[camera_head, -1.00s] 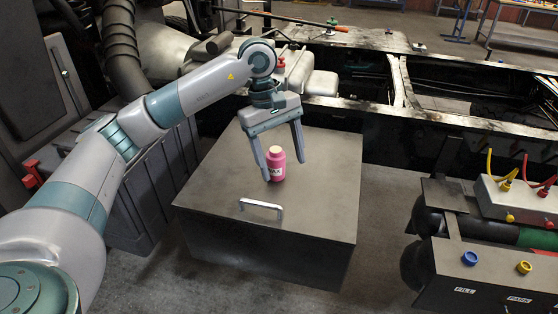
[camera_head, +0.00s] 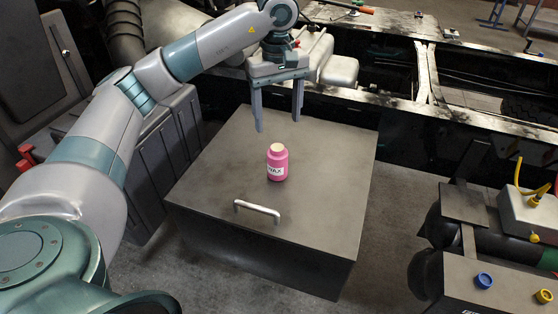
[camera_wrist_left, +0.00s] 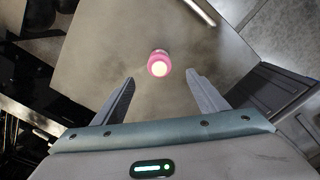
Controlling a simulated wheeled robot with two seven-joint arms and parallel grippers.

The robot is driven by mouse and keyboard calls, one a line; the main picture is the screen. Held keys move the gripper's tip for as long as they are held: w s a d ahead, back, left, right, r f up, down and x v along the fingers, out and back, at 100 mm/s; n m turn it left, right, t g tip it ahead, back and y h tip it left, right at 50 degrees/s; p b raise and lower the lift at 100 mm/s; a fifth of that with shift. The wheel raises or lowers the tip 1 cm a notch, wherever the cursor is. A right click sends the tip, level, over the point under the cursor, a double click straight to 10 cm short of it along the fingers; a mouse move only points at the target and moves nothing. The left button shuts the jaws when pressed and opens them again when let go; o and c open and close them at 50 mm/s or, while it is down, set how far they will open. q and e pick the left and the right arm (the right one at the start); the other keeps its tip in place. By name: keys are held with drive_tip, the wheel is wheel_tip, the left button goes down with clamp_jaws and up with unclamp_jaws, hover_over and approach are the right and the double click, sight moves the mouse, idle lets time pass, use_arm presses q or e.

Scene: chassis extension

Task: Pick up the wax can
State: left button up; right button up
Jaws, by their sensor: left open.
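The wax can (camera_head: 277,163) is a small pink bottle with a cream cap and a white label reading WAX. It stands upright on top of a dark grey metal box (camera_head: 325,150). My left gripper (camera_head: 279,128) is open and empty, raised above and behind the can, with its fingers pointing down. In the left wrist view the can (camera_wrist_left: 159,64) is seen from above, ahead of the two spread fingertips (camera_wrist_left: 165,78) and apart from them. My right gripper is not in view.
A metal handle (camera_head: 257,210) sits on the box top in front of the can. The black truck frame (camera_head: 400,110) runs behind the box. A panel with a blue knob (camera_head: 484,281) and a yellow knob (camera_head: 543,296) stands at right. The box top is otherwise clear.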

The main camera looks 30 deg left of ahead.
sight(278, 149)
use_arm(q)
drive_tip(key=shift+w+f, duration=0.1)
drive_tip(key=shift+f, duration=0.6)
wheel_tip(278, 149, down, 3)
drive_tip(key=shift+p, duration=0.85)
wheel_tip(278, 149, down, 7)
drive_tip(key=shift+r+p, duration=0.1)
drive_tip(key=shift+p, duration=1.15)
drive_tip(key=shift+f, duration=0.55)
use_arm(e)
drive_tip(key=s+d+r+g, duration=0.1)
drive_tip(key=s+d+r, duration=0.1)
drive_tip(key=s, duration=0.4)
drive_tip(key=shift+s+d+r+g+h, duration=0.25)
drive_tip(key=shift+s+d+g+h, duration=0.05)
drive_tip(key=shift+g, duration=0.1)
use_arm(q)
drive_tip(key=shift+a+f+p, duration=0.1)
drive_tip(key=shift+f+p, duration=0.2)
drive_tip(key=shift+p, duration=0.15)
drive_tip(key=f+p, duration=0.1)
drive_tip(key=f, duration=0.1)
drive_tip(key=f+p, duration=0.1)
drive_tip(key=shift+w+a+f, duration=0.2)
drive_tip(key=shift+f, duration=0.65)
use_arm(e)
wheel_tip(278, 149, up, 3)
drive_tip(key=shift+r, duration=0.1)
